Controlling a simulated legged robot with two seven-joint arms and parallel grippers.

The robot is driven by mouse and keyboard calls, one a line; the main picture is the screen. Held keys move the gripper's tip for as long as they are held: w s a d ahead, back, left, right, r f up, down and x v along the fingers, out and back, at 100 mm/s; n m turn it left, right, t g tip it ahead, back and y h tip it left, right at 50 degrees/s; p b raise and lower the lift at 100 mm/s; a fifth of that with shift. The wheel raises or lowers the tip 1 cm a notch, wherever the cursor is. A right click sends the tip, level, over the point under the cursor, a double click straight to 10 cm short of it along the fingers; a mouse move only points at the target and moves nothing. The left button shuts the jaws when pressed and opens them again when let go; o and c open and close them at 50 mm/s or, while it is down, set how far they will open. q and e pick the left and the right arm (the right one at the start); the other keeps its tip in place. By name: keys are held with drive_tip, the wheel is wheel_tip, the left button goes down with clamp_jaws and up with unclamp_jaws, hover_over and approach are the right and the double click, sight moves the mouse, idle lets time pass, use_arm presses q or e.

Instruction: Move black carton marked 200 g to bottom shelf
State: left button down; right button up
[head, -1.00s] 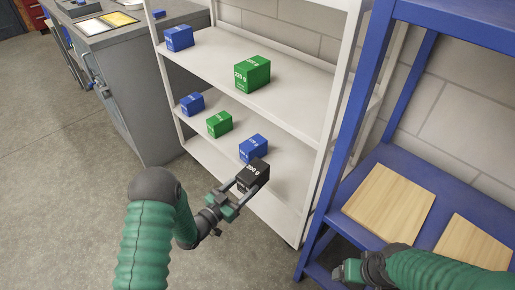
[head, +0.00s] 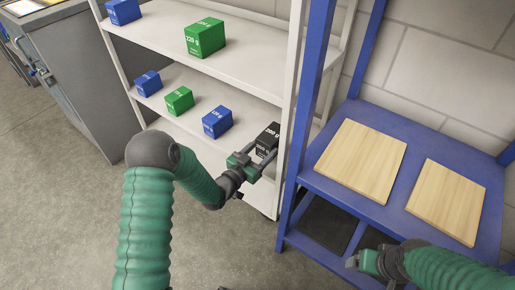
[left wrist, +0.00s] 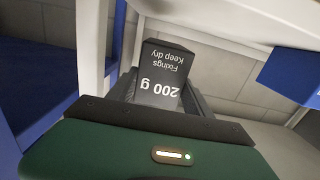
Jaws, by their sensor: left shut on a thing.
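The black carton marked 200 g (head: 266,138) is held between the fingers of my left gripper (head: 263,154), at the right end of the white rack's lower visible shelf (head: 198,138). In the left wrist view the carton (left wrist: 163,66) shows upside-down text, "Fixings Keep dry" and "200 g". I cannot tell whether its underside touches the shelf. My right gripper (head: 355,262) is low at the right, in front of the blue rack; its jaw state is unclear.
A blue carton (head: 217,122), a green carton (head: 179,100) and another blue carton (head: 148,83) share the lower shelf. A green 220 g carton (head: 205,38) stands above. The white rack's post is close right of my left gripper. The blue rack (head: 420,130) holds wooden boards (head: 361,160).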

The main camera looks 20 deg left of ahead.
use_arm(q)
wheel_tip(320, 180, down, 5)
drive_tip(key=b, duration=0.2)
drive_tip(key=shift+d+f+b, duration=0.1)
drive_tip(key=shift+f+b, duration=0.1)
drive_tip(key=shift+b, duration=0.15)
drive_tip(key=shift+r, duration=0.2)
drive_tip(key=shift+f, duration=0.15)
drive_tip(key=shift+c, duration=2.2)
unclamp_jaws()
